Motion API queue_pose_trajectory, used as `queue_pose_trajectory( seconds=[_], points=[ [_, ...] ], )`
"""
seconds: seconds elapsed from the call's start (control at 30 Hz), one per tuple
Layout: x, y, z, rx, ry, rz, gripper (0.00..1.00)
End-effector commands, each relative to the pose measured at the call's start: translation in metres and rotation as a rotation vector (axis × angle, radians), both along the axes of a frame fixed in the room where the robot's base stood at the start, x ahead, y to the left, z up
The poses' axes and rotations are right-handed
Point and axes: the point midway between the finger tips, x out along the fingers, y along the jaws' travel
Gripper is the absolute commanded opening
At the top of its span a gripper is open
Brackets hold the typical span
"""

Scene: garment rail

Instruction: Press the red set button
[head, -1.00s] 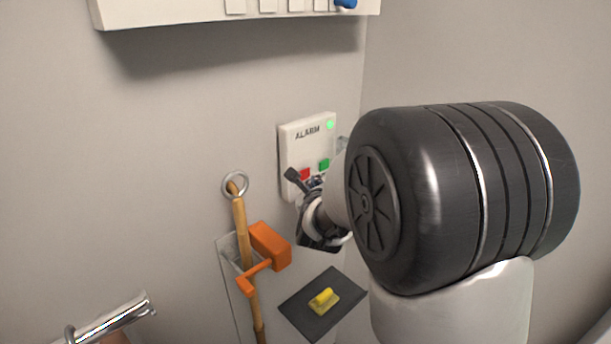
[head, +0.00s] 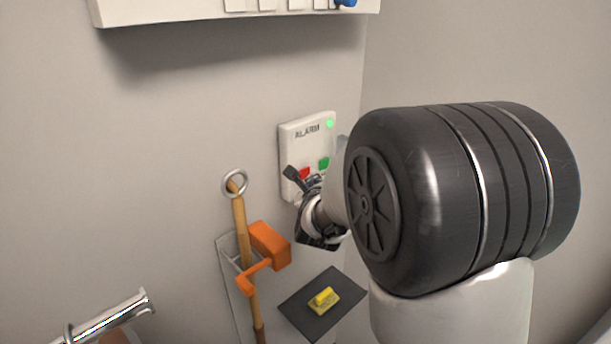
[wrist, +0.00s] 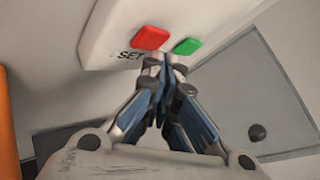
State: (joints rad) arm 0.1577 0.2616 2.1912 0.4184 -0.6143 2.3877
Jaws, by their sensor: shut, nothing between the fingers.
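The white alarm box (head: 290,134) is on the wall, with a lit green light (head: 330,124) at its upper right. The red set button (head: 304,173) is at its lower left and shows in the wrist view (wrist: 150,38) above the word SET. A green button (head: 324,163) sits to its right, also in the wrist view (wrist: 188,47). My gripper (wrist: 165,62) is shut and empty. Its tips are just below the two buttons in the wrist view. I cannot tell whether they touch the box. My arm hides part of the box in the head view.
A wooden pole with a metal ring (head: 239,208) stands in an orange holder (head: 268,246) left of and below the box. A dark plate with a yellow piece (head: 324,299) is below. A white panel (head: 180,12) overhangs at the top.

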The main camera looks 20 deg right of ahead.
Motion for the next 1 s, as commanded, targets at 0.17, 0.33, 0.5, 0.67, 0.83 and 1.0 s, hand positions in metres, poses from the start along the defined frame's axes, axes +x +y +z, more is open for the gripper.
queue_pose_trajectory(
  seconds=[0.17,0.33,0.5,0.67,0.83,1.0],
  points=[
    [0.0051,0.0023,-0.0008,0.000,-0.002,0.001,0.00],
    [0.0051,0.0021,0.0002,0.000,-0.001,0.000,0.00],
    [0.0053,0.0021,0.0001,0.000,-0.001,0.000,0.00],
    [0.0065,0.0025,-0.0002,0.000,-0.001,0.000,0.00],
    [0.0083,0.0033,-0.0004,0.000,-0.001,0.000,0.00],
    [0.0104,0.0040,-0.0002,-0.001,0.000,0.001,0.00]
  ],
)
